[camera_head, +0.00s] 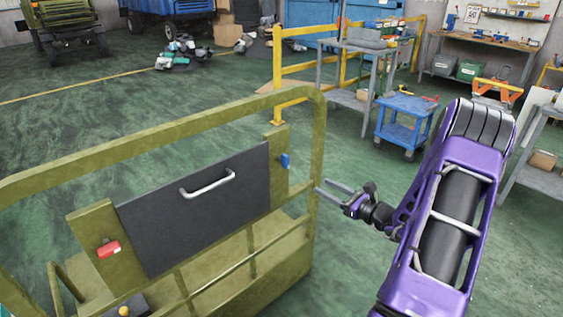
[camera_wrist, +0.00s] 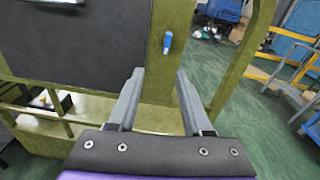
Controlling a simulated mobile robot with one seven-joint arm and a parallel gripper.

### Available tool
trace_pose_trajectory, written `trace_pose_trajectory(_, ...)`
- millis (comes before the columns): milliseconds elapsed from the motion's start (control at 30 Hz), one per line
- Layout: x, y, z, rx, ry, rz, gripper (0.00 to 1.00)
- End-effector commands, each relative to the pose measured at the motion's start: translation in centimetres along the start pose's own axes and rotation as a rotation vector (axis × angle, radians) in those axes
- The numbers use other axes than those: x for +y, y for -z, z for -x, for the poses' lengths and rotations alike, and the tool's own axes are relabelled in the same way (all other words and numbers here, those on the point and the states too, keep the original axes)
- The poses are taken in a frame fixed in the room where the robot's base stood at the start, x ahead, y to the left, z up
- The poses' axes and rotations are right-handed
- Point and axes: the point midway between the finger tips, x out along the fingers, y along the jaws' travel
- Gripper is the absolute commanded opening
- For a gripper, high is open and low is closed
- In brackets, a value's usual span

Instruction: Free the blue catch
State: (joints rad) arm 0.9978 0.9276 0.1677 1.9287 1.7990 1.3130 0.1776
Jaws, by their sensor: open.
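The blue catch (camera_head: 285,160) sits on the olive post at the right edge of a dark panel (camera_head: 192,212) with a silver handle (camera_head: 208,184). It also shows in the wrist view (camera_wrist: 167,42), upright on the olive post, beyond and above the fingertips. A red catch (camera_head: 108,249) is on the post at the panel's left edge. My gripper (camera_head: 331,191) is open and empty, to the right of the blue catch and apart from it. In the wrist view its two fingers (camera_wrist: 159,73) are spread, with the olive post showing between them.
An olive railing frame (camera_head: 150,150) surrounds the panel, and its right upright stands close to my gripper. A blue cart (camera_head: 404,122), a grey table (camera_head: 362,62) and a yellow barrier (camera_head: 291,72) stand further back. The green floor to the left is mostly clear.

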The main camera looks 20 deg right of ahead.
Motion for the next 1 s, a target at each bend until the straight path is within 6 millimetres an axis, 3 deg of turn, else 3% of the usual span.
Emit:
trace_pose_trajectory(167, -1.0, 0.0, 1.3, -0.053, 0.040, -0.073, 0.50)
trace_pose_trajectory(333, -1.0, -0.1, -0.2, -0.056, 0.038, -0.077, 0.50)
trace_pose_trajectory(1000, -1.6, -0.7, -13.8, -0.054, 0.039, -0.073, 0.50)
